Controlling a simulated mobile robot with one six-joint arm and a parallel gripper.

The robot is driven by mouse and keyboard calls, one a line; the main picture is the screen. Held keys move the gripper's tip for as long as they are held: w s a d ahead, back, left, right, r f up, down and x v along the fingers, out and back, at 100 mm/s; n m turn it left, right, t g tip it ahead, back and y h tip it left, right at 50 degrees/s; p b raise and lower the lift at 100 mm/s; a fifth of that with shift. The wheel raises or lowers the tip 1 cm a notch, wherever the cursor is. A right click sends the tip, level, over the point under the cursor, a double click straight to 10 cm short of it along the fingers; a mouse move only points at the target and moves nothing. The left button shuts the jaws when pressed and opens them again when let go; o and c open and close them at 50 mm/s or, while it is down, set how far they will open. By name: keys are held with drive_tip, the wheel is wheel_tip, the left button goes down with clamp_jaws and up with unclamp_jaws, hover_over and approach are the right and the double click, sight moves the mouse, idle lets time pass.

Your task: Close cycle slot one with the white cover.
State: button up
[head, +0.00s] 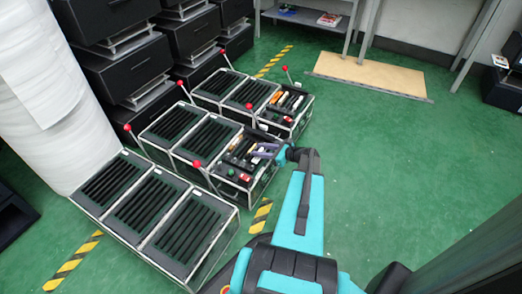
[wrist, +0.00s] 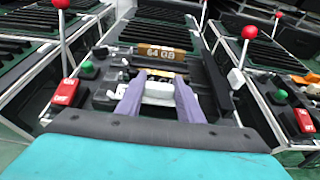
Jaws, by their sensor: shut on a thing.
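My gripper (wrist: 158,100) has purple fingers and is shut on a small white block, which looks like the white cover (wrist: 159,90). It is over the black top panel (wrist: 103,101) of a fixture. In the head view my gripper (head: 264,152) is over the front panel of the middle fixture. An orange part marked 64 GB (wrist: 161,52) lies just beyond the white cover. I cannot tell which slot is cycle slot one, or whether the cover touches the panel.
A red switch (wrist: 65,92) and a green button (wrist: 88,67) are left of my gripper. Levers with red balls (wrist: 249,32) stand at the right and left. Another fixture (head: 286,106) stands behind. Green floor (head: 400,150) is clear at right.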

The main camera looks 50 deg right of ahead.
drive_tip(key=shift+f, duration=0.55)
drive_tip(key=o, duration=1.1)
drive_tip(key=shift+c, duration=0.2)
drive_tip(key=p+v, duration=0.4)
drive_tip(key=v, duration=0.9)
drive_tip(key=shift+s, duration=0.3)
drive_tip(key=shift+r, duration=0.2)
